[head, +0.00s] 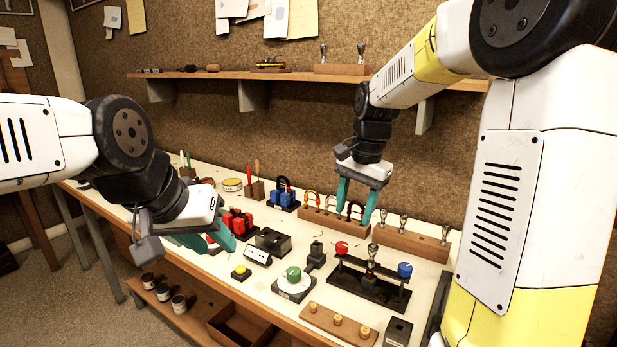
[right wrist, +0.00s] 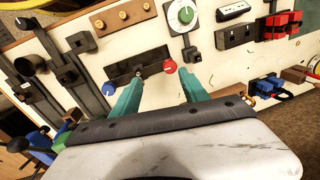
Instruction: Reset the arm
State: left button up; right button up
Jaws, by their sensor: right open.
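My right gripper (head: 353,212) points down over the back of the workbench (head: 262,285), with its two teal fingers apart. My left gripper (head: 219,246) is low over the left part of the bench, beside red blocks (head: 238,222). Its teal fingers look spread, with nothing seen held between them. Whether its fingers touch anything cannot be told.
A black fixture with red and blue knobs (head: 369,285), a green dial (head: 293,274), a yellow button (head: 241,272) and a peg block (head: 338,325) crowd the bench front. A wooden rack (head: 411,241) stands at right. A wall shelf (head: 300,77) runs behind. Jars (head: 179,303) sit below.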

jog(key=s+d+r+n+t, duration=0.1)
jog(key=s+n, duration=0.3)
jog(key=s, duration=0.5)
jog(key=s+r+n+t+y, duration=0.1)
jog(key=s+r+n+t, duration=0.2)
jog(key=s, duration=0.7)
jog(key=shift+d+r+n+t, duration=0.15)
jog(key=shift+d+n+t, duration=0.3)
jog(key=shift+n, duration=0.25)
